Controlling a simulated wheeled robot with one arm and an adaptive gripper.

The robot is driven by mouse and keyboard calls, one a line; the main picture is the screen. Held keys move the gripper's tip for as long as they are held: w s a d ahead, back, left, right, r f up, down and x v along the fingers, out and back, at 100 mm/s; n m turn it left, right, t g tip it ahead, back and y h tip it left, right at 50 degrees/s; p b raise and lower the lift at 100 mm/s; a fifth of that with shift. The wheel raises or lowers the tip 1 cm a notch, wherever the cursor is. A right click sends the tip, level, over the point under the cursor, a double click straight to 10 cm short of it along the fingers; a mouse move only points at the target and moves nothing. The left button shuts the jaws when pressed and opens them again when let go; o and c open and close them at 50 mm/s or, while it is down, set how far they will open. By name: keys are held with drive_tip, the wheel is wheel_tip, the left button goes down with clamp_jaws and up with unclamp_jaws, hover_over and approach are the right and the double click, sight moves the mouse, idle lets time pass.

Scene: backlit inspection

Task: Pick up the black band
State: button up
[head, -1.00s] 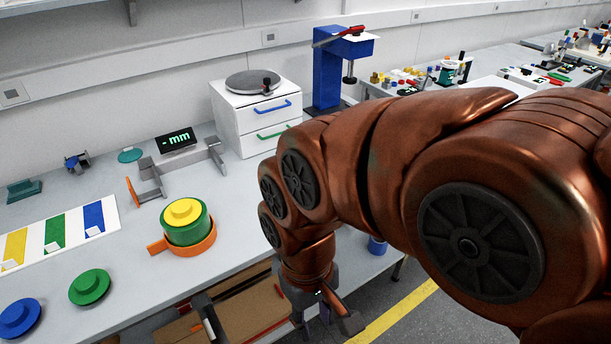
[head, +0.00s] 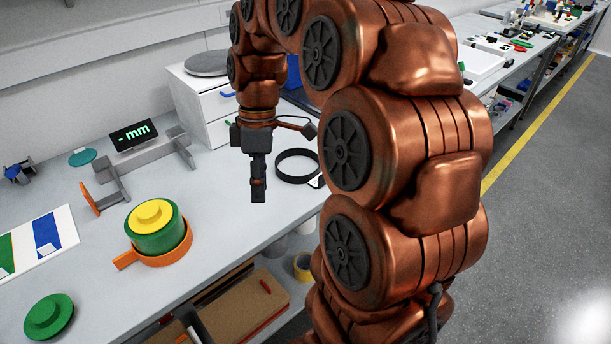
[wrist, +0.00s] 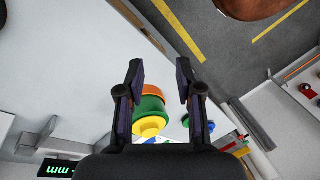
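The black band (head: 278,170) is a thin dark ring lying flat on the grey bench, near its right end in the head view. A small white tag sits at its right edge, partly hidden by my arm. My gripper (head: 258,194) points down above the bench, to the left of the band and apart from it. In the wrist view my gripper (wrist: 160,75) has its two fingers spread with nothing between them. I cannot make out the band in the wrist view.
An orange ring with a handle (head: 165,252) holds a green and yellow stack (head: 152,216) left of my gripper. A grey bracket stand (head: 150,158), a "mm" display (head: 134,135) and a white drawer unit (head: 199,105) stand behind. Bench around the band is mostly clear.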

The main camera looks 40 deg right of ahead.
drive_tip(key=w+d+f+n+y+b, duration=0.1)
drive_tip(key=w+d+f+n, duration=0.15)
drive_tip(key=d, duration=0.45)
drive_tip(key=w+d+f+n+b, duration=0.1)
drive_tip(key=w+d+n+b, duration=0.2)
drive_tip(key=d, duration=0.4)
drive_tip(key=n+t+y, duration=0.1)
drive_tip(key=n, duration=0.2)
hover_over(316, 179)
drive_tip(key=s+d, duration=0.2)
drive_tip(key=d, duration=0.1)
drive_tip(key=f, duration=0.4)
drive_tip(key=shift+s+a+f+b, duration=0.2)
drive_tip(key=shift+f+b, duration=0.1)
drive_tip(key=shift+w+d+f+p+x, duration=0.15)
drive_tip(key=shift+p+x, duration=0.15)
drive_tip(key=shift+x, duration=0.95)
drive_tip(key=shift+d+p+x, duration=0.15)
drive_tip(key=shift+p+x, duration=0.15)
drive_tip(key=shift+x, duration=1)
drive_tip(key=shift+w+d+f+p+x, duration=0.1)
drive_tip(key=shift+d+p+x, duration=0.15)
drive_tip(key=shift+x, duration=1)
drive_tip(key=shift+a, duration=0.1)
clamp_jaws()
